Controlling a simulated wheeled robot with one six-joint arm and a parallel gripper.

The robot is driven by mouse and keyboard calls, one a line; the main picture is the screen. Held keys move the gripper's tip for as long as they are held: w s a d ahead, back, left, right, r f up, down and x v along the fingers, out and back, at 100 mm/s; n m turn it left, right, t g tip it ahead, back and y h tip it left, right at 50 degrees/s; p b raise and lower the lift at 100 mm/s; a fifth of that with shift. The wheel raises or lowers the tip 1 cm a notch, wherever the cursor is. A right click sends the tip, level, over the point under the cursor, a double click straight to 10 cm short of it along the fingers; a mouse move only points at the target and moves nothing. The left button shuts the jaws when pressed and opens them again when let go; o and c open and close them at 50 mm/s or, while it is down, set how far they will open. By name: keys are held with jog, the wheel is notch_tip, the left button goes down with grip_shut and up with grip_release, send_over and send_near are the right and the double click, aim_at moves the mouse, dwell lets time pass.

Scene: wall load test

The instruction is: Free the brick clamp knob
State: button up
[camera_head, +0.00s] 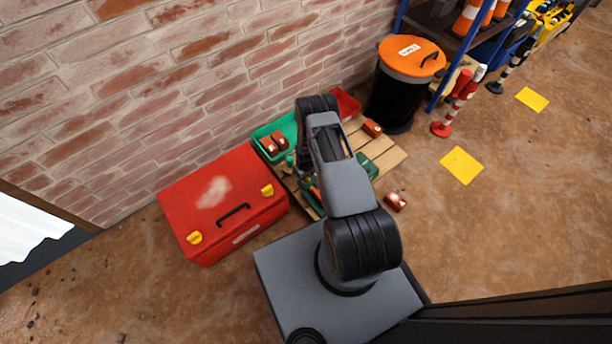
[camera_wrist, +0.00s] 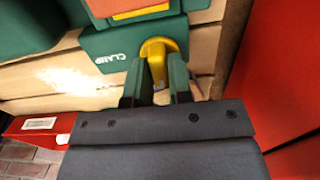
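In the wrist view a green clamp (camera_wrist: 105,45) lettered "CLAMP" carries a yellow knob (camera_wrist: 157,50). A red-orange brick (camera_wrist: 130,6) shows at the top edge, against the green clamp body. My gripper (camera_wrist: 159,84) has its two dark green fingers on either side of the knob's lower part. Yellow shows between them; I cannot tell whether the fingers press on it. In the head view my arm hides the knob and most of the clamp area on the wooden pallet (camera_head: 385,158).
A red toolbox (camera_head: 215,205) stands left of the pallet. A green crate (camera_head: 262,133) with bricks and a red bin (camera_head: 349,103) stand by the brick wall. A loose brick (camera_head: 396,202) lies on the floor. A black drum (camera_head: 398,95) stands behind.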

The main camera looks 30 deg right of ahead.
grip_shut()
jog(key=shift+n, duration=0.3)
jog(key=n+b, duration=0.1)
jog(key=n, duration=0.2)
jog(key=shift+f+b, duration=0.1)
jog(key=shift+b, duration=0.3)
jog(key=n+b, duration=0.1)
jog(key=n, duration=0.3)
jog(key=shift+n, duration=0.3)
jog(key=n+b, duration=0.2)
jog(key=n, duration=0.3)
jog(key=shift+n+b, duration=0.3)
jog(key=shift+n, duration=2.2)
jog(key=shift+o, duration=2.3)
grip_release()
